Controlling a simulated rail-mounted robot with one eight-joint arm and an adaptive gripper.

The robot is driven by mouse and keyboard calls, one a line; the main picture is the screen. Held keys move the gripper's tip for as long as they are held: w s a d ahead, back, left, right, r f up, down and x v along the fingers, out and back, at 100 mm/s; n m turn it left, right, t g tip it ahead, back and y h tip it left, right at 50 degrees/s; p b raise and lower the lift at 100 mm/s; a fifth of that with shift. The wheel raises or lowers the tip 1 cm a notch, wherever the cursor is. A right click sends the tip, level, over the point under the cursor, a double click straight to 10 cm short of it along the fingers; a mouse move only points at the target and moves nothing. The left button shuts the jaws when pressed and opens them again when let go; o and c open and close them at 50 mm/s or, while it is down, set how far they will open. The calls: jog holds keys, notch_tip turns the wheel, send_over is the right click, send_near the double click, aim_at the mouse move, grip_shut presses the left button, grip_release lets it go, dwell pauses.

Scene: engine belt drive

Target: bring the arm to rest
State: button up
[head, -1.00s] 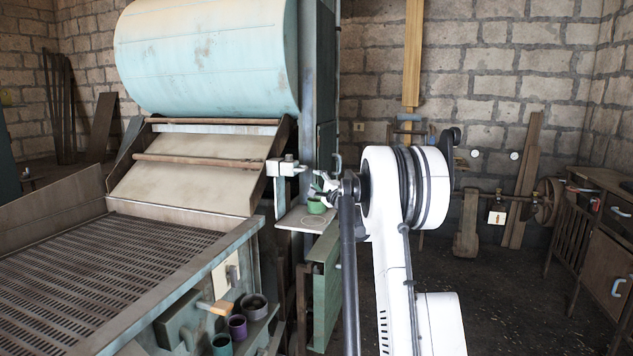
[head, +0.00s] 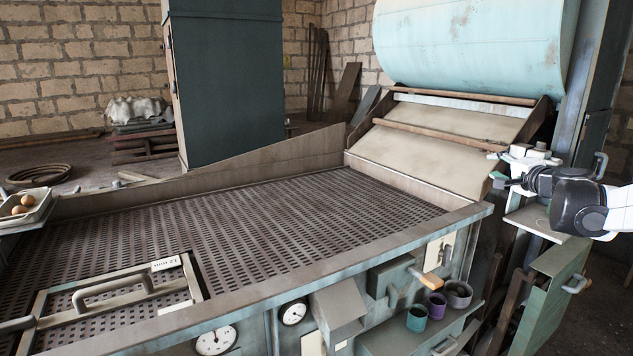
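My gripper (head: 510,182) is at the right of the head view, in front of the small shelf beside the drum machine. Its dark wrist and white arm link come in from the right edge. The fingers point left and are small and partly hidden by the wrist, so I cannot tell whether they are open or shut. A bit of green shows by the fingertips; I cannot tell what it belongs to. The small grey shelf (head: 535,222) is below the gripper.
A perforated metal bed (head: 250,235) fills the middle, with a handled frame (head: 115,290) on it. A pale blue drum (head: 470,45) is above. A teal cup (head: 417,318), a purple cup (head: 436,304) and a grey bowl (head: 458,293) stand on a lower ledge. An open green door (head: 548,300) is below the gripper.

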jog(key=s+a+f+n+g+y+b, duration=0.1)
jog(key=s+a+f+n+g, duration=0.25)
jog(key=s+a, duration=0.75)
jog(key=s+a+f+n+g+y, duration=0.2)
jog(key=s+a+n, duration=0.4)
jog(key=a, duration=0.8)
jog(key=s+a+f+n+g+h, duration=0.1)
jog(key=s+a+f, duration=0.1)
jog(key=s+f, duration=0.3)
jog(key=s+a+f+n+g+h+b, duration=0.1)
jog(key=s+f, duration=0.4)
jog(key=s, duration=0.7)
jog(key=s+a+f+n+g+h, duration=0.1)
jog(key=s+f, duration=0.3)
jog(key=s, duration=0.4)
jog(key=shift+s+a+f+n+g+h, duration=0.2)
jog(key=shift+a+f+n+g+h, duration=0.3)
jog(key=shift+a+n, duration=0.35)
jog(key=shift+o, duration=0.5)
jog(key=shift+r, duration=0.1)
